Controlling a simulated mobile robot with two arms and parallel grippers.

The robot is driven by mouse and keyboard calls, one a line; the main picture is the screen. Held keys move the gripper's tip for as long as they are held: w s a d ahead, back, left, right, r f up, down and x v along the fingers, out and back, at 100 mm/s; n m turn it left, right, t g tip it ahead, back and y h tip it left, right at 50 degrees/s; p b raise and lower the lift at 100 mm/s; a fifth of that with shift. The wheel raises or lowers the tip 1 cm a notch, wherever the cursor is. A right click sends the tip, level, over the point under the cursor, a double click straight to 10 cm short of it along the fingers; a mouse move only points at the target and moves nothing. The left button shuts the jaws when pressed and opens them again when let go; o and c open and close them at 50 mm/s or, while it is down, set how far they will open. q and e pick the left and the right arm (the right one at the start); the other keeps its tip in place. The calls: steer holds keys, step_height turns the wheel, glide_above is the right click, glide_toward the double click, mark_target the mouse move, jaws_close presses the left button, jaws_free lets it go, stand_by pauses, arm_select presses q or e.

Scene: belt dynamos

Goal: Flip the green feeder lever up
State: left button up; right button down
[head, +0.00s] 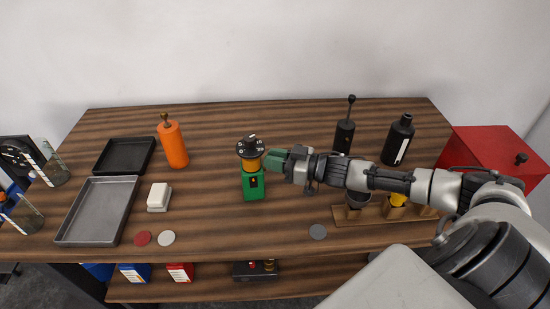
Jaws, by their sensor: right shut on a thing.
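The green feeder (253,187) stands upright near the middle of the table. It has a green base, a yellow-orange middle and a black dial with white marks on top. A small dark slot with a light spot shows on the front of its base; I cannot make out the lever's position. My right gripper (268,161) reaches in from the right at the height of the feeder's yellow middle. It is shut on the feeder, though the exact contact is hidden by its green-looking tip.
Left are an orange bottle (173,145), a black tray (124,155), a grey tray (97,211) and a white block (159,197). Right are a black bottle (398,140), a dark lever-topped canister (344,136), a wooden rack (350,214) and a red box (490,150). Flat discs lie in front.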

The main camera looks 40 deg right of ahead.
arm_select(q)
step_height(320, 180, up, 2)
steer(key=shift+p, duration=0.6)
arm_select(e)
steer(key=shift+w+m+g, duration=0.3)
steer(key=shift+m+g, duration=0.1)
steer(key=shift+m, duration=0.3)
steer(key=c, duration=1)
jaws_free()
steer(key=shift+d, duration=0.1)
steer(key=shift+s, duration=0.1)
